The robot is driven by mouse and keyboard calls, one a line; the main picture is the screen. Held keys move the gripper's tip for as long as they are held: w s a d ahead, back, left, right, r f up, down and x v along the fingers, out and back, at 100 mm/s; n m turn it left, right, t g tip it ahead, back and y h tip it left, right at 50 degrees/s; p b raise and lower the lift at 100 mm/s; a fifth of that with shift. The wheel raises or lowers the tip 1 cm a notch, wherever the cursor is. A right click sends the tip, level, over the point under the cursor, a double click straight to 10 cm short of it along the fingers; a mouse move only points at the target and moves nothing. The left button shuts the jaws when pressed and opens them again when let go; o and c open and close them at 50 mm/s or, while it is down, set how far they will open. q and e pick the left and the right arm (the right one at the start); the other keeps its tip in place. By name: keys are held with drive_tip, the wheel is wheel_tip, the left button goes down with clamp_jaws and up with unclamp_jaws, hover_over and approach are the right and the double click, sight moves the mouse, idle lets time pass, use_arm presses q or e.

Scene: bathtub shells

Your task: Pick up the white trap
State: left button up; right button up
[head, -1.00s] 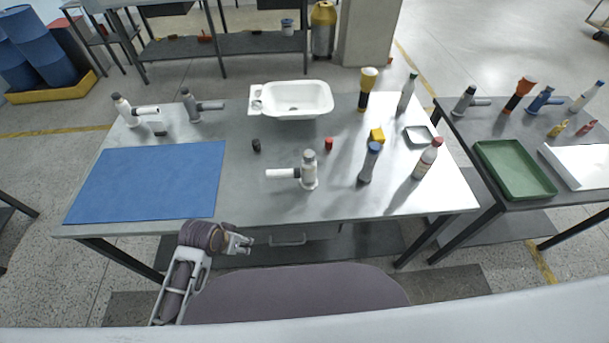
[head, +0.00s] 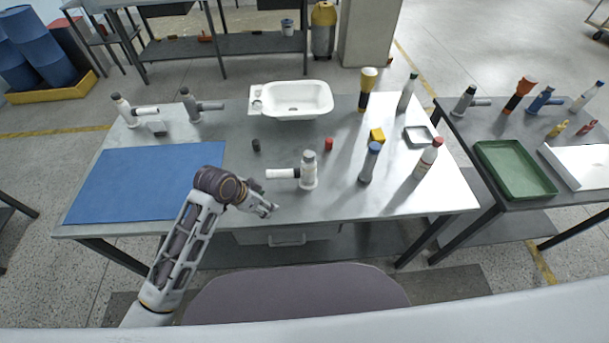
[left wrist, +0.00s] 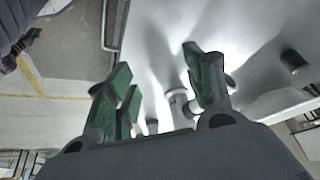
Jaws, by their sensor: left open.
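A white trap (head: 309,170) stands upright near the middle front of the grey table, its side pipe pointing left. A second white trap (head: 124,110) stands at the table's back left, with its pipe pointing right. My left gripper (head: 267,201) is open and empty over the front edge, to the left of and nearer than the middle trap, not touching it. In the left wrist view its green fingers (left wrist: 160,85) are spread apart. A pale upright piece (left wrist: 178,101), which looks like part of the middle trap, shows beyond them. My right gripper is out of view.
A blue mat (head: 130,185) covers the table's left. A black cap (head: 256,145) and a red cap (head: 328,144) lie behind the middle trap. A blue-capped bottle (head: 369,164) stands to its right. A white basin (head: 318,108) sits at the back. A grey trap (head: 191,106) stands back left.

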use_arm(q)
drive_tip(key=w+d+r+m, duration=0.2)
drive_tip(key=w+r+m, duration=0.2)
drive_tip(key=m+g, duration=0.1)
drive_tip(key=m, duration=0.2)
approach(286, 173)
drive_tip(key=s+a, duration=0.1)
drive_tip(key=shift+w+a+r+m+h, duration=0.15)
drive_tip(key=shift+w+r+m, duration=0.1)
drive_tip(key=shift+r, duration=0.2)
drive_tip(key=shift+w+a+r+m+h, duration=0.15)
drive_tip(key=shift+r+m, duration=0.1)
drive_tip(key=shift+r, duration=0.2)
drive_tip(key=shift+d, duration=0.1)
drive_tip(key=shift+x, duration=4.3)
drive_tip(key=shift+s, duration=0.1)
